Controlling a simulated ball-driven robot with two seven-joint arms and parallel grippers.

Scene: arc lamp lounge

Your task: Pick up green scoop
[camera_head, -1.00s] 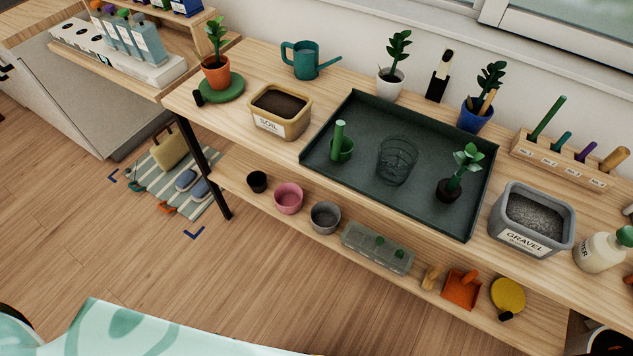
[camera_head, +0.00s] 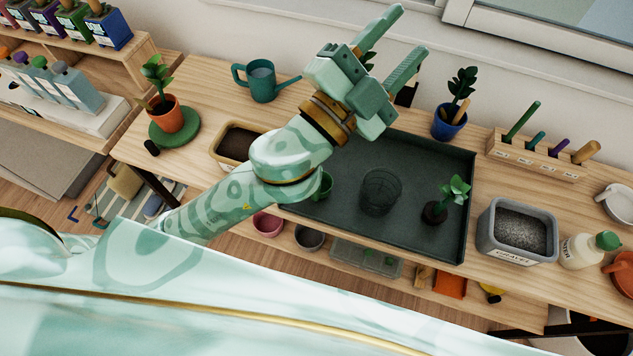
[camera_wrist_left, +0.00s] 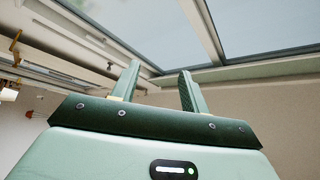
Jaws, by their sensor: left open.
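The green scoop (camera_head: 322,187) lies in the dark tray (camera_head: 417,232) near its left side. Only part of its cup shows in the head view; my left arm hides the rest, handle included. My left gripper (camera_head: 410,32) is raised above the back of the table, beyond the scoop, fingers pointing up and right. It is open and empty. In the left wrist view the gripper (camera_wrist_left: 159,75) shows spread fingers against the wall and window, with no scoop in sight. My right gripper is not in view.
The tray also holds a clear mesh-like cup (camera_head: 380,192) and a small potted plant (camera_head: 436,212). A soil bin (camera_head: 232,145) sits left of the tray, partly behind my arm. A gravel bin (camera_head: 517,230) stands right of it. A watering can (camera_head: 262,82) stands behind.

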